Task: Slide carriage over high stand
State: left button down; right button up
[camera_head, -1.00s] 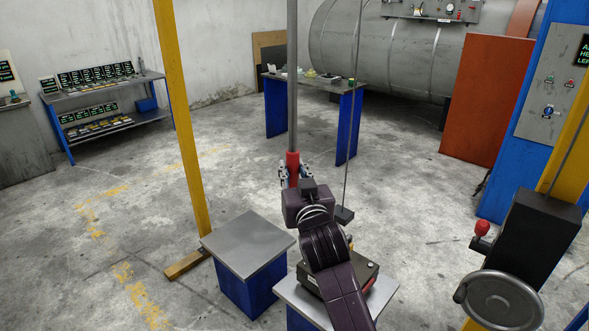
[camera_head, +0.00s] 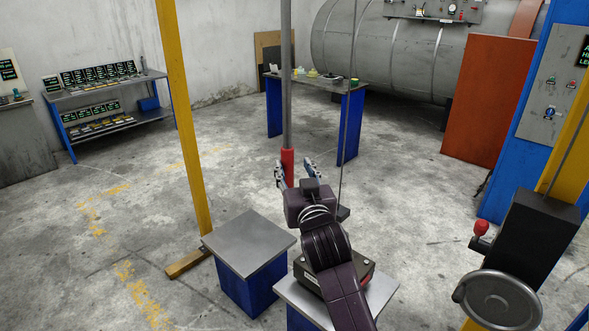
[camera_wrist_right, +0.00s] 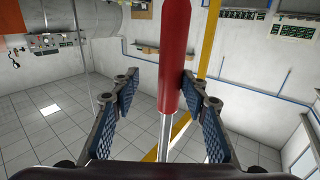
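A grey pole (camera_head: 286,90) comes down from above, and its red grip (camera_head: 287,168) is at its lower end. The red grip also shows in the wrist view (camera_wrist_right: 174,60). My right gripper (camera_head: 292,168) is open, its fingers spread on either side of the red grip, which is nearer the right finger in the wrist view. Two stands with blue bases and grey tops are below: a left stand (camera_head: 235,240) with an empty top, and a right stand (camera_head: 383,292) partly hidden by my arm. I cannot tell which is the high one. The carriage is not clearly visible. My left gripper is not in view.
A black box (camera_head: 362,268) lies on the right stand. A thin cable (camera_head: 345,150) hangs right of the pole. A yellow post (camera_head: 183,130) stands at left, and a black unit with a handwheel (camera_head: 503,300) at right. Floor behind the stands is clear.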

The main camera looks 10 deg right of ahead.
jog(key=s, duration=1.2)
jog(key=shift+d, duration=0.2)
